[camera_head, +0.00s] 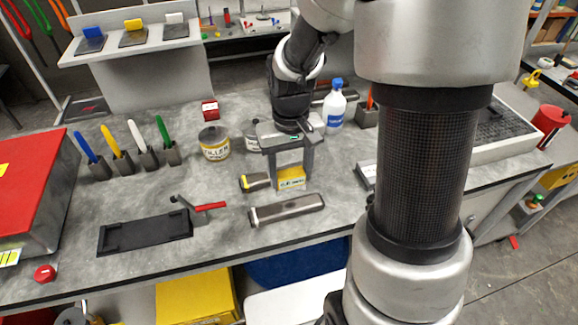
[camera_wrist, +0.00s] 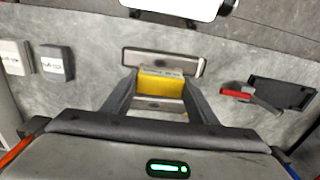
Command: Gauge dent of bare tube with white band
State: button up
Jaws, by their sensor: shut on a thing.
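My gripper (camera_head: 289,178) points down over the middle of the bench. It is shut on a small yellow block (camera_head: 291,184) with a pale printed top edge; the block also shows between the fingers in the wrist view (camera_wrist: 162,88). A bare grey metal tube (camera_head: 287,210) lies on the bench just in front of the gripper, apart from it in the head view. It also shows beyond the block in the wrist view (camera_wrist: 190,66). A black cradle (camera_head: 145,235) with a red-handled clamp (camera_head: 208,206) lies to the left.
Blue, yellow, white and green handles (camera_head: 137,137) stand in holders at the left. A filler tin (camera_head: 214,143) and a white bottle (camera_head: 335,108) stand behind. A red case (camera_head: 30,190) bounds the left.

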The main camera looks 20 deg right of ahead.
aim_at(290, 189)
jog(key=shift+f+b, duration=2.1)
jog(key=shift+f, duration=0.8)
jog(key=shift+f+b, duration=0.4)
jog(key=shift+f, duration=0.15)
jog(key=o, duration=1.4)
jog(key=shift+c, duration=0.2)
notch_tip(290, 189, up, 17)
jog(key=p, duration=0.2)
jog(key=s+r+t+p, duration=0.5)
jog(key=s+r+p, duration=0.1)
jog(key=s+r, duration=0.5)
jog(key=shift+s+a+r+t, duration=0.2)
jog(key=shift+s+t, duration=0.1)
jog(key=shift+s, duration=0.55)
